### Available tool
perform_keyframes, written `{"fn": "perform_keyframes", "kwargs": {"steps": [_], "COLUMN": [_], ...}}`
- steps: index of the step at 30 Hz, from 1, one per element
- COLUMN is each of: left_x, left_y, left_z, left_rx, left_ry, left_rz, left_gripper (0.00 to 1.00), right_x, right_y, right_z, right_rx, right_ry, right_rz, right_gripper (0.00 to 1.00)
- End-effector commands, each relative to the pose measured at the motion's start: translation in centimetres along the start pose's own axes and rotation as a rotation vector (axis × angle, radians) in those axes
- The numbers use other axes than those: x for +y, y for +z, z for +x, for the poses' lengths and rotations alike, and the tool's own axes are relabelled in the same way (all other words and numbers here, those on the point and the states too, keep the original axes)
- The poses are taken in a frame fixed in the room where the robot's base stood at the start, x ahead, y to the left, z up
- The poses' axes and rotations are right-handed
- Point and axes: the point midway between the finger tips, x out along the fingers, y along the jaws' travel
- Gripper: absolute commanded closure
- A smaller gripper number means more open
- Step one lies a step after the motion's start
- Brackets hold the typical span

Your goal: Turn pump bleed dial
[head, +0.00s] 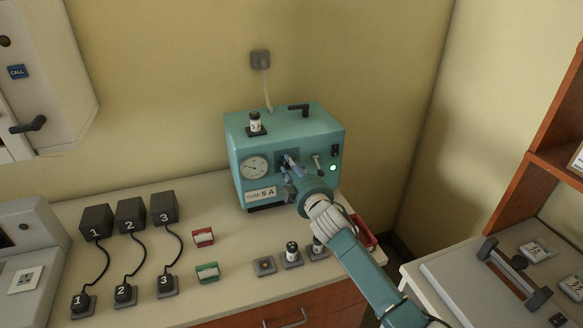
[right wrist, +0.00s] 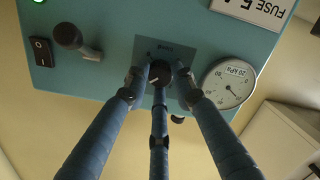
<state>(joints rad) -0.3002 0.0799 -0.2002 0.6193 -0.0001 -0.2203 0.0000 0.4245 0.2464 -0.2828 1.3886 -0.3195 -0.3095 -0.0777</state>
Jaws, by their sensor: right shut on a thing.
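The teal pump (head: 235,140) stands on the bench against the wall. Its bleed dial is the small dark round knob (right wrist: 160,72) on a grey square plate (right wrist: 183,52), seen upside down in the right wrist view. My right gripper (head: 290,168) is at the pump's front face and hides most of the dial in the head view. In the right wrist view its blue-grey fingers (right wrist: 160,80) close around the knob from both sides and from below. The dial's pointer direction is too small to tell for sure. My left gripper is not in view.
A pressure gauge (head: 256,167) sits left of the dial. A small lever (right wrist: 68,36), a black switch (right wrist: 40,50) and a lit green lamp (head: 333,168) are on its other side. Numbered black boxes (head: 130,214), small red and green blocks and fuses occupy the bench.

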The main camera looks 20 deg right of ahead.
Motion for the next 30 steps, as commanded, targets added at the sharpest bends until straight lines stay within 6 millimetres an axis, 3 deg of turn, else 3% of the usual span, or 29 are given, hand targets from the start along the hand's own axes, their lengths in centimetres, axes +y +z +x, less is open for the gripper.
{"fn": "perform_keyframes", "kwargs": {"steps": [20, 21, 23, 30], "left_x": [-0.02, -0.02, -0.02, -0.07], "left_y": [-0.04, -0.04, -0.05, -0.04], "left_z": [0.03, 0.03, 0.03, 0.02], "left_rx": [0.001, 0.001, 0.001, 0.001], "left_ry": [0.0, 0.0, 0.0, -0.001], "left_rz": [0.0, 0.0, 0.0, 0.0], "left_gripper": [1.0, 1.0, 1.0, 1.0], "right_x": [-0.24, -0.25, -0.23, -0.11], "right_y": [0.26, 0.27, 0.24, 0.1], "right_z": [-0.04, -0.03, -0.03, -0.01], "right_rx": [-0.009, -0.009, -0.008, -0.006], "right_ry": [0.0, 0.0, 0.0, 0.002], "right_rz": [-0.06, -0.059, -0.059, -0.059], "right_gripper": [1.0, 0.69, 0.57, 0.56]}}
